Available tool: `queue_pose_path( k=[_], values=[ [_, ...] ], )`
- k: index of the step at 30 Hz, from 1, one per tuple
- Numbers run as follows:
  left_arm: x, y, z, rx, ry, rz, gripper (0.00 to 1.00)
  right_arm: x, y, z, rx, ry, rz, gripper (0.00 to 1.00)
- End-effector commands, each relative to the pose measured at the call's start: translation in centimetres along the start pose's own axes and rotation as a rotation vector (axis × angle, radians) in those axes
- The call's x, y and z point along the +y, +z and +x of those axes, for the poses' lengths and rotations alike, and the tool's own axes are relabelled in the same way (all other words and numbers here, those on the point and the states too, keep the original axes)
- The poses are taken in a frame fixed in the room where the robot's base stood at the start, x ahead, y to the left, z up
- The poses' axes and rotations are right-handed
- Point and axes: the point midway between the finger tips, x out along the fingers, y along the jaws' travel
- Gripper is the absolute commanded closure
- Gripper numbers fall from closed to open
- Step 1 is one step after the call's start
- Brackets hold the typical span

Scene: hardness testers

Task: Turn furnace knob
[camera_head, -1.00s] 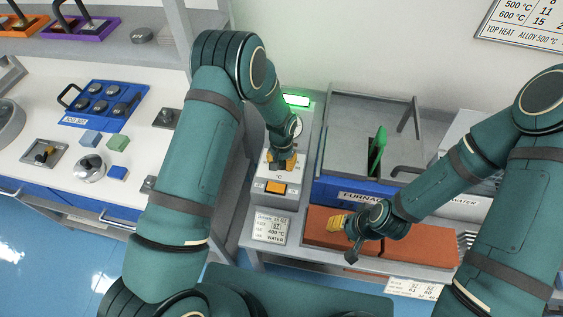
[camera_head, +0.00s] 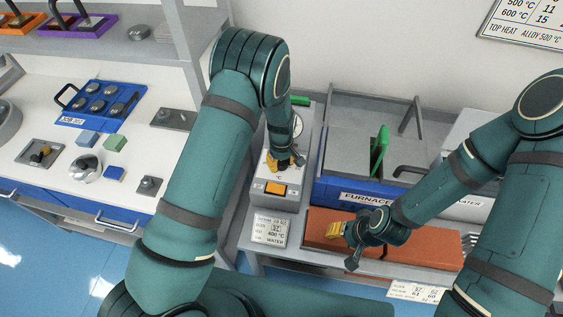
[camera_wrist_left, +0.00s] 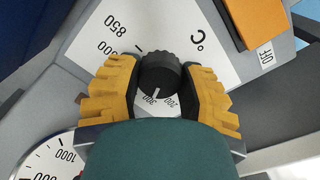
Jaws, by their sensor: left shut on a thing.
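The furnace knob (camera_wrist_left: 160,72) is a black ridged dial on a white scale plate (camera_wrist_left: 105,38) in the left wrist view. Its white mark points down the picture, near the printed 300. My left gripper (camera_wrist_left: 160,85) is shut on the knob, with one yellow finger on each side. In the head view my left gripper (camera_head: 285,163) is over the grey control box (camera_head: 293,202) and hides the knob. The furnace (camera_head: 350,190), with its blue front, stands right of the box. My right gripper (camera_head: 338,229) is over the orange-brown block surface; its opening cannot be told.
An orange button (camera_head: 275,189) is on the box front, close below my left gripper. A green handle (camera_head: 380,147) stands on the furnace. A label card (camera_head: 272,230) sits below the box. A white bench (camera_head: 60,185) with small blocks and a blue tray (camera_head: 103,103) is at left.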

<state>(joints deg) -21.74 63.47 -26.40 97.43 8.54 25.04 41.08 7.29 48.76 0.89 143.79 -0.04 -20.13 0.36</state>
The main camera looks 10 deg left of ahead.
Motion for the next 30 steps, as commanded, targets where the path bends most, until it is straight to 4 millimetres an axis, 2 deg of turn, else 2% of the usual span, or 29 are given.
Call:
queue_pose_path(
  k=[21, 30],
  values=[
    [0.0, 0.2, 0.1, -0.003, -0.006, -0.674, 0.95, -0.5, -0.5, -1.2, 0.011, 0.001, 0.003, 0.53],
    [0.0, 0.2, 0.1, -0.003, -0.006, -0.909, 0.95, -0.7, -0.8, -1.8, 0.018, 0.002, 0.006, 0.53]
  ],
)
